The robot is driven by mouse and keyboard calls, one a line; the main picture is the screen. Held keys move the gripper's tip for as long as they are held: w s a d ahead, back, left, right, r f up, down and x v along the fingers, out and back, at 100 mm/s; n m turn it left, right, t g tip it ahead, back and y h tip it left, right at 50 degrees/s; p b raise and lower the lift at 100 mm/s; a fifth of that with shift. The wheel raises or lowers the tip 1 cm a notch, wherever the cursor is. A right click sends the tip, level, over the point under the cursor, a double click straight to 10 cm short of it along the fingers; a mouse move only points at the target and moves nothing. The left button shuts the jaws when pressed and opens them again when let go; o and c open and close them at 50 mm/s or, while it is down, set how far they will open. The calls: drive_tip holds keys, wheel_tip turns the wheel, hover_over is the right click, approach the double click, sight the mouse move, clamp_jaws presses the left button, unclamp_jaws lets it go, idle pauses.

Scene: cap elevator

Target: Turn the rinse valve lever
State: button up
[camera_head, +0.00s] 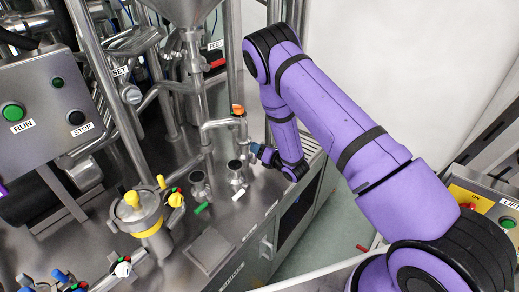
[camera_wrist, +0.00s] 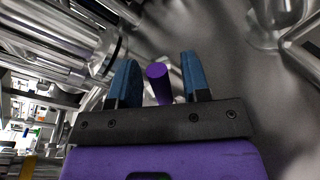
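My gripper (camera_head: 257,151) is beside the steel pipework at the middle of the head view, its blue fingertips pointing left. In the wrist view my gripper (camera_wrist: 158,78) is open. A short purple rod with a round end (camera_wrist: 158,84) shows between the two blue fingers, with a gap on each side. It looks like a lever handle, but I cannot tell for sure that it is the rinse valve lever. I cannot make out this purple rod in the head view. No label for it is readable.
An orange-topped valve (camera_head: 238,110) stands on the pipe just above my gripper. Steel cups (camera_head: 236,173), a green lever (camera_head: 201,208) and a yellow-banded canister (camera_head: 145,220) stand on the steel deck. The RUN/STOP box (camera_head: 50,105) is at left. Floor at upper right is clear.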

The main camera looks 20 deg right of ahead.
drive_tip(key=v, duration=1)
drive_tip(key=shift+s, duration=0.4)
drive_tip(key=shift+w+d, duration=0.1)
drive_tip(key=shift+d, duration=0.1)
